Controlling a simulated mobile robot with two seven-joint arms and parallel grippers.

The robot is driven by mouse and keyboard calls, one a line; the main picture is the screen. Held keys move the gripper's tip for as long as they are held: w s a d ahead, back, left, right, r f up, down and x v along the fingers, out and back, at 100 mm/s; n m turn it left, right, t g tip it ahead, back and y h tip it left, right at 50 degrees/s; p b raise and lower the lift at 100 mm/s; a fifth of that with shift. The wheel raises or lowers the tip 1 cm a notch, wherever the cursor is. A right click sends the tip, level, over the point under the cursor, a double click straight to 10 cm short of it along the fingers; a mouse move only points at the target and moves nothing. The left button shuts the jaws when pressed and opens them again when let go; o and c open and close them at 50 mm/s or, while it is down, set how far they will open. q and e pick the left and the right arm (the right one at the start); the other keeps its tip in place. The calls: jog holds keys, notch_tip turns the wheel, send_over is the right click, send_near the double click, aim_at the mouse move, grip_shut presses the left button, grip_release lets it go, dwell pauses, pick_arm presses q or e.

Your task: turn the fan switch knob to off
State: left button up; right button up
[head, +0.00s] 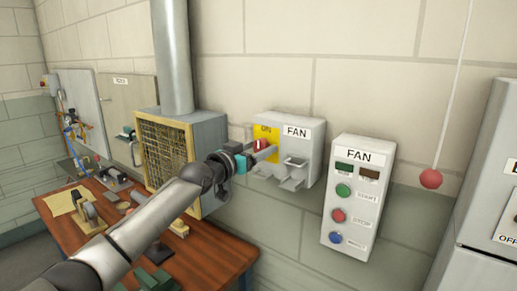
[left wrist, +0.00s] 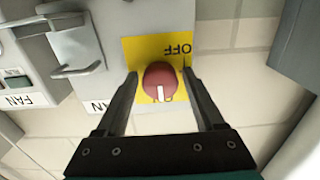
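The fan switch is a grey box (head: 313,152) on the wall, labelled FAN, with a yellow plate (head: 272,131). Its round red knob (head: 261,143) sits on that plate. In the left wrist view the knob (left wrist: 160,81) has a white pointer line directed at the ON end, away from the upside-down OFF label (left wrist: 172,51). My left gripper (left wrist: 159,75) is open, one finger on each side of the knob, with a visible gap on both sides. In the head view the left gripper (head: 262,152) partly covers the plate. My right gripper is not in view.
A hasp and handle (head: 293,170) stick out from the switch box's right part. A FAN button panel (head: 356,190) hangs to the right, and a red ball on a cord (head: 431,179) beyond it. A mesh-fronted duct box (head: 166,150) and wooden bench (head: 205,255) are at left.

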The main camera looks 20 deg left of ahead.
pick_arm(q)
grip_shut()
dwell(0.3)
jog(key=shift+n, duration=0.4)
jog(key=n+p, duration=0.1)
jog(key=n, duration=0.2)
jog(key=shift+n, duration=0.3)
jog(key=n+p, duration=0.2)
jog(key=n, duration=0.2)
jog(key=shift+d+n, duration=0.1)
jog(key=shift+n, duration=0.2)
jog(key=n+p, duration=0.2)
jog(key=n, duration=0.2)
jog(key=shift+n, duration=0.3)
jog(key=shift+n+p, duration=0.95)
jog(key=shift+n, duration=1.25)
jog(key=shift+o, duration=1.1)
grip_release()
